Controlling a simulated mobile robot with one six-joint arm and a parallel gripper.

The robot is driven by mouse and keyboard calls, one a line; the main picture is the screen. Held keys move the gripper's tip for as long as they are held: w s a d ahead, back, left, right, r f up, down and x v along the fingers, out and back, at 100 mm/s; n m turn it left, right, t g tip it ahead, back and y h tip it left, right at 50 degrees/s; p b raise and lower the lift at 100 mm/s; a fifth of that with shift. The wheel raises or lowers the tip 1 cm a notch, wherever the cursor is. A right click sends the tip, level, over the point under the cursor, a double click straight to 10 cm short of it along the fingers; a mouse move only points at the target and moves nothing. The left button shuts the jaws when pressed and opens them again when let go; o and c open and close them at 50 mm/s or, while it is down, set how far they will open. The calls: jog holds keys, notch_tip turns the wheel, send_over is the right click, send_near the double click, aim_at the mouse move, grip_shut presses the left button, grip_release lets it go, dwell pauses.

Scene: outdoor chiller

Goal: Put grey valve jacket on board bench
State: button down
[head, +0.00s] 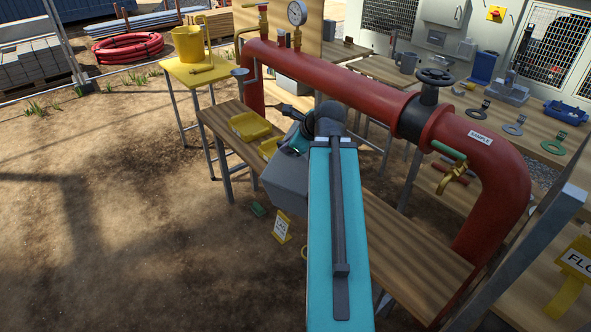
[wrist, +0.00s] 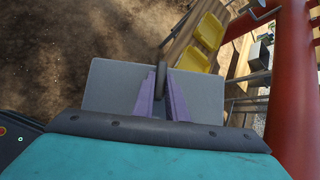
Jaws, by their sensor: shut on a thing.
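The grey valve jacket (head: 287,184) is a grey block hanging at my arm's end, in front of the board bench (head: 405,252). In the wrist view the jacket (wrist: 203,97) fills the middle, with a dark upright strap or handle between my fingers. My gripper (wrist: 161,92) has purple fingers and is shut on the jacket. In the head view my arm hides most of the gripper and part of the jacket. Bare ground shows beyond the jacket in the wrist view, and the bench boards (wrist: 183,42) lie up and to the right.
A red pipe (head: 350,85) with a black handwheel valve (head: 434,78) runs above the bench. Yellow trays (head: 250,126) sit on the bench's far end. A yellow table (head: 200,72) with a bucket (head: 188,43) stands at the back left. Bench boards at the near right are bare.

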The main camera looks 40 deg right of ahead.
aim_at(308, 154)
jog(key=s+d, duration=0.4)
jog(key=shift+s+d, duration=0.1)
jog(key=shift+s, duration=0.25)
jog(key=shift+w+d, duration=0.1)
jog(key=shift+w+d, duration=0.5)
jog(key=w+d+p, duration=0.1)
jog(key=w+d, duration=0.2)
jog(key=w+d+f+p, duration=0.1)
jog(key=w+d, duration=0.2)
jog(key=d, duration=0.1)
jog(key=w+d+p, duration=0.1)
jog(key=w+d, duration=0.2)
jog(key=shift+w+d+f, duration=0.15)
jog(key=shift+w+f, duration=0.1)
jog(key=shift+w, duration=0.15)
jog(key=shift+f+p, duration=0.1)
jog(key=shift+p, duration=0.2)
jog(key=shift+f+p, duration=0.5)
jog(key=shift+f, duration=1.2)
